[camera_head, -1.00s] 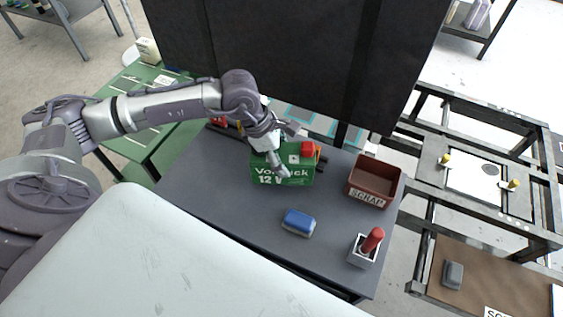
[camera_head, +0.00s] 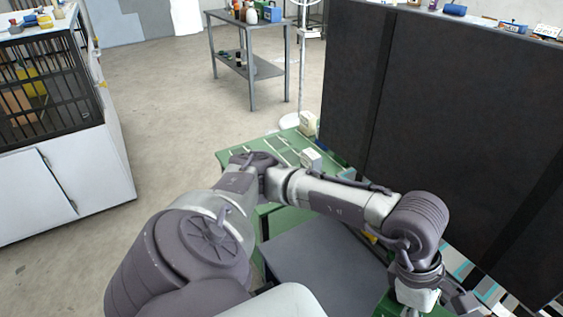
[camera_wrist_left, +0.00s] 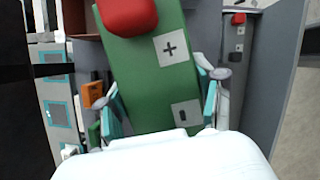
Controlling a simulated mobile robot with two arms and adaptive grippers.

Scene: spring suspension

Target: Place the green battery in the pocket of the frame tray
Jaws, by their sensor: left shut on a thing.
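The green battery (camera_wrist_left: 150,85) fills the middle of the left wrist view, with a red terminal cap (camera_wrist_left: 130,15) and plus and minus labels on its top. My left gripper (camera_wrist_left: 160,105) is shut on it, with one teal-padded finger along each side. In the head view, the left arm reaches to the lower right, and a sliver of green (camera_head: 386,307) shows beside its wrist; the fingers are out of frame. I cannot make out the frame tray in the current views. My right gripper is not in view.
A grey table (camera_head: 315,268) lies under my left arm, with a green workbench (camera_head: 262,150) behind it. A tall dark panel (camera_head: 440,110) stands close behind the arm on the right. A white cabinet (camera_head: 60,190) stands at left. Open floor (camera_head: 175,110) lies between.

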